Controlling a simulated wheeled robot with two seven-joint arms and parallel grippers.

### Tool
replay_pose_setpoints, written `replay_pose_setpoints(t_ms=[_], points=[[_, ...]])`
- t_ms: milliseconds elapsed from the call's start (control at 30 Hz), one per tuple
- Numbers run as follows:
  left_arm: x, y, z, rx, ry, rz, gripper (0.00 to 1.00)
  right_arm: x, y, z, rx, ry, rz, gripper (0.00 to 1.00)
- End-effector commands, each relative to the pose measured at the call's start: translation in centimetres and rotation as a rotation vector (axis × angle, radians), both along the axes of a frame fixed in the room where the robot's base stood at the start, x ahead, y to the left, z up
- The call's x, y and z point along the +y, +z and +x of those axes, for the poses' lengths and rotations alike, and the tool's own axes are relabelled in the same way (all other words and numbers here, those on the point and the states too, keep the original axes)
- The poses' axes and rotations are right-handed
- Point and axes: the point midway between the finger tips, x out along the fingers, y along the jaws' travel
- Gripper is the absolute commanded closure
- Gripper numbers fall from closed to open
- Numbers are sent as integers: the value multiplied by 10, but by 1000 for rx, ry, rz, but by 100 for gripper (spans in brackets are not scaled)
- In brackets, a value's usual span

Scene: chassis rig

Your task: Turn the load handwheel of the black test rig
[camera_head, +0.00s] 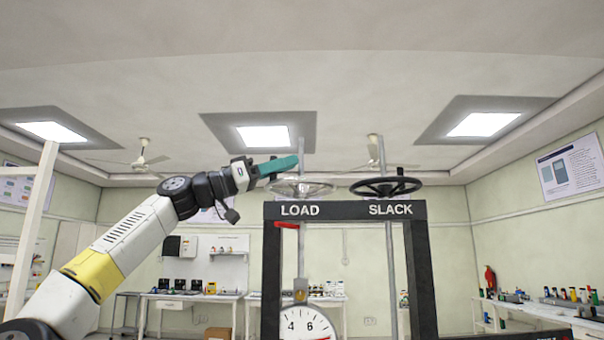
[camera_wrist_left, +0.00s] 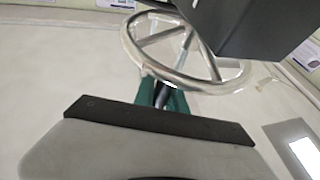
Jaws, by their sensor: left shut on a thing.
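The black test rig (camera_head: 350,211) stands right of centre in the head view, with LOAD and SLACK lettered on its crossbeam. The silver load handwheel (camera_head: 312,189) sits above LOAD; its spoked rim also shows in the left wrist view (camera_wrist_left: 215,84). My left gripper (camera_head: 280,167), with teal fingers, reaches in from the left at the wheel's near-left top. It is shut on the load handwheel; a dark grip part shows between the teal fingers in the wrist view. The exact contact is partly hidden. My right gripper is not in view.
The black slack handwheel (camera_head: 385,187) is close to the right of the silver one. A dial gauge (camera_head: 306,325) hangs below LOAD inside the frame. A red piece (camera_head: 287,225) is under the crossbeam. Benches (camera_head: 190,297) stand well behind.

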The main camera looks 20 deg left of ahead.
Motion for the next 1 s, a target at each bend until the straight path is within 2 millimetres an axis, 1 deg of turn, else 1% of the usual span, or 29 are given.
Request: replay_pose_setpoints(t_ms=[133,167,200,233,267,533,633,1000], points=[[0,0,0,0,-1,1,100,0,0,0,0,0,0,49],[0,0,0,0,-1,1,78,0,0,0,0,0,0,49],[0,0,0,0,-1,1,70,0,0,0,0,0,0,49],[0,0,0,0,-1,1,64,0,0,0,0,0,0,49],[0,0,0,0,-1,1,62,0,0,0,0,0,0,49],[0,0,0,-1,-2,0,62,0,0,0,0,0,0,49],[4,-2,-2,0,-1,0,62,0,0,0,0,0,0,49],[51,-25,-30,1,1,-2,62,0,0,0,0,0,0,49]])
